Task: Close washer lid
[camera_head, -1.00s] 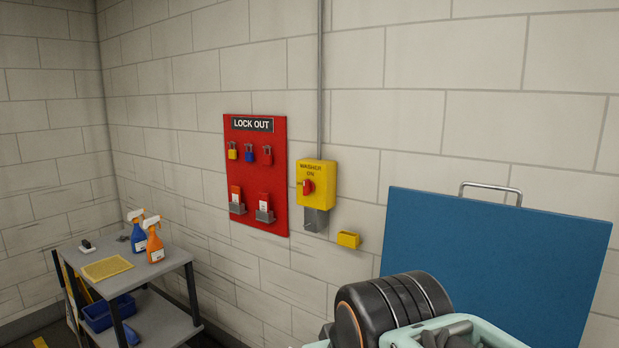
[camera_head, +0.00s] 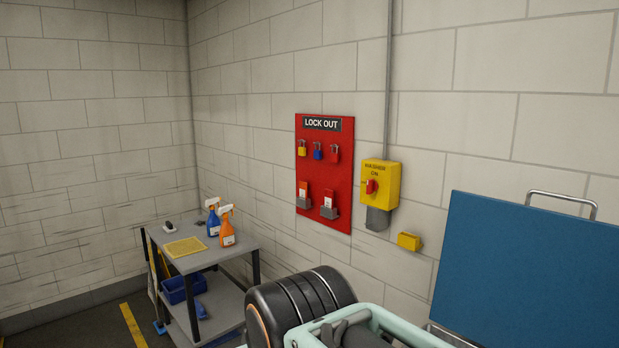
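The washer lid is likely the large blue panel (camera_head: 535,270) at the right edge of the head view. It stands raised, with a metal handle (camera_head: 562,197) along its top edge. Its right side is cut off by the frame, and the washer body below it is mostly hidden. My arm shows at the bottom centre, a dark ribbed joint and pale green links, in front of the panel's lower left. My gripper's fingertips cannot be made out in this view.
A yellow washer switch box (camera_head: 381,182) with a red knob is on the wall. Left of it hangs a red lock out board (camera_head: 325,215) with padlocks. A grey cart (camera_head: 213,256) with spray bottles (camera_head: 227,230) stands at the left. Floor shows at the lower left.

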